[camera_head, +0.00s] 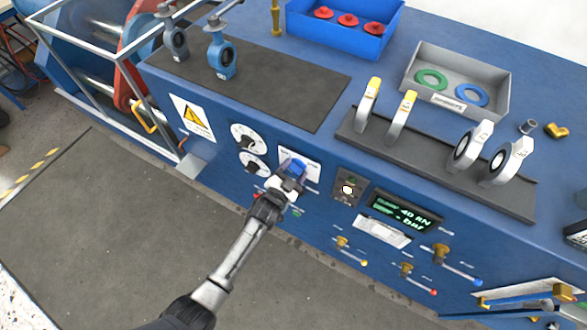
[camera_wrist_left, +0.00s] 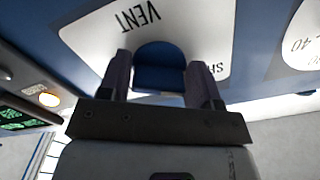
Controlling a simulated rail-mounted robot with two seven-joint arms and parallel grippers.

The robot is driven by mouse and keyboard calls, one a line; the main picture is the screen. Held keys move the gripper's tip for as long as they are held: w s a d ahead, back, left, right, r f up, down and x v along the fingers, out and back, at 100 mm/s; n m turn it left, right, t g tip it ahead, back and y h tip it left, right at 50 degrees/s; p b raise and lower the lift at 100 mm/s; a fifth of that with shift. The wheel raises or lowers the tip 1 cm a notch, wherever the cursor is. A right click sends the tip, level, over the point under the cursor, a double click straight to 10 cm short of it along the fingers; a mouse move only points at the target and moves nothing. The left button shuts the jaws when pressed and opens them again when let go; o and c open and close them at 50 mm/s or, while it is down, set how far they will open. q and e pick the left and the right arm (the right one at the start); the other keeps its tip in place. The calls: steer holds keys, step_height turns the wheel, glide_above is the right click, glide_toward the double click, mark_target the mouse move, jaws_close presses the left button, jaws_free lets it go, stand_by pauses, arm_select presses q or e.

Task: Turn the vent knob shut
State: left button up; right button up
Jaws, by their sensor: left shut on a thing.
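The vent knob (camera_head: 294,166) is blue and sits on a white label plate (camera_head: 313,160) on the front of the blue bench. My left gripper (camera_head: 287,180) reaches up to it from below and is shut on it. In the left wrist view the knob (camera_wrist_left: 160,68) lies between the two dark fingers of my left gripper (camera_wrist_left: 161,82). The white plate (camera_wrist_left: 90,32) there reads VENT, upside down, beside the knob. Other lettering at the right is partly hidden by a finger. The knob's pointer direction is hard to tell. My right gripper is not in view.
Two round gauges (camera_head: 245,137) are left of the knob. A small panel with a lit button (camera_head: 348,189) and a green display (camera_head: 402,213) are to the right. Several small levers (camera_head: 342,243) stick out lower right. Open floor (camera_head: 120,230) lies in front.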

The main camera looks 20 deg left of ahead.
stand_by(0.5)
arm_select(q)
steer(key=o, duration=0.8)
steer(key=s+a, duration=0.2)
steer(key=s, duration=1.1)
steer(key=shift+s+p, duration=0.3)
steer(key=shift+s, duration=0.05)
